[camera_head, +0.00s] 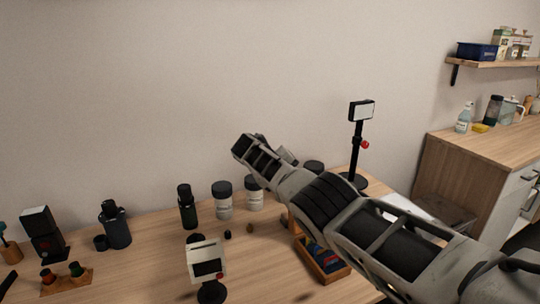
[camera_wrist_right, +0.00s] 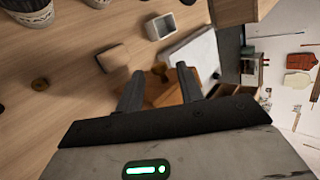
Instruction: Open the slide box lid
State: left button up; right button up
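A small orange-brown wooden box (camera_head: 332,276) stands on the table in the head view, partly hidden behind my right arm. Blue and red parts show inside its frame, but I cannot tell which part is the lid. In the right wrist view, an orange-brown wooden thing (camera_wrist_right: 163,94), likely the same box, lies beyond and between the fingertips of my right gripper (camera_wrist_right: 159,76). The fingers are apart with nothing clasped between them. Contact with the box cannot be told. My right arm crosses the head view from the lower right. My left gripper is not in view.
Jars (camera_head: 223,200) and a dark bottle (camera_head: 187,206) stand along the back of the wooden table (camera_head: 140,270). A small screen on a stand (camera_head: 206,262) is in front. A tall stand (camera_head: 356,140) rises behind my arm. A tan block (camera_wrist_right: 112,58) lies near the gripper.

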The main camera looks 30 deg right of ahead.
jog(key=v, duration=1.2)
jog(key=shift+a+r+p, duration=0.25)
jog(key=shift+a+p, duration=0.05)
jog(key=shift+p, duration=0.15)
jog(key=shift+s, duration=0.1)
